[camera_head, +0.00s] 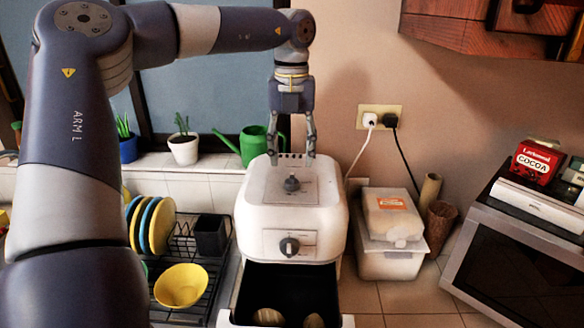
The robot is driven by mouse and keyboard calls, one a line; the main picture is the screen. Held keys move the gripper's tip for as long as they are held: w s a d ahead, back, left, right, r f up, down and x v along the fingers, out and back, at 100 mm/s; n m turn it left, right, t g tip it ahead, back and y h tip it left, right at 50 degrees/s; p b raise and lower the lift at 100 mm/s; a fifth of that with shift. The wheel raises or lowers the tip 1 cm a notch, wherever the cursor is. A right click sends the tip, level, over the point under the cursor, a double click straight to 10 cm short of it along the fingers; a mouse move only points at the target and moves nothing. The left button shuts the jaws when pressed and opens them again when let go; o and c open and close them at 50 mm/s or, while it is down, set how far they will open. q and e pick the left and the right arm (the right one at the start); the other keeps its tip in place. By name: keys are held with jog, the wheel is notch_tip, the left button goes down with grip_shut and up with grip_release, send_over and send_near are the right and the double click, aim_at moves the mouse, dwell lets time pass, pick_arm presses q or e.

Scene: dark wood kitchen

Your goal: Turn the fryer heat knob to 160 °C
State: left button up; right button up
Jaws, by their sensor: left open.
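The white fryer (250,215) stands on the counter in the middle of the head view. A dark knob (291,184) sits on a grey panel on its top. A second dark knob (289,246) is on its front face. The markings around both knobs are too small to read. My left gripper (292,153) points down above the back part of the fryer's top. Its two fingers are spread apart and hold nothing. They are behind and above the top knob in the picture, apart from it. My right gripper is not in view.
The fryer's dark drawer (290,283) is pulled out, with brownish pieces inside. Left is a dish rack (205,278) with plates and a yellow bowl (181,286). Right are a plastic container (385,262) and an oven (520,265). A green watering can (252,143) stands behind.

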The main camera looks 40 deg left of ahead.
aim_at(292, 176)
pick_arm(q)
jog(key=f, duration=0.3)
jog(key=f+p, duration=0.1)
jog(key=shift+w+a+f, duration=0.25)
jog(key=shift+a, duration=0.05)
jog(key=shift+s+d+f, duration=0.1)
jog(key=shift+f, duration=0.45)
jog(key=c, duration=1.1)
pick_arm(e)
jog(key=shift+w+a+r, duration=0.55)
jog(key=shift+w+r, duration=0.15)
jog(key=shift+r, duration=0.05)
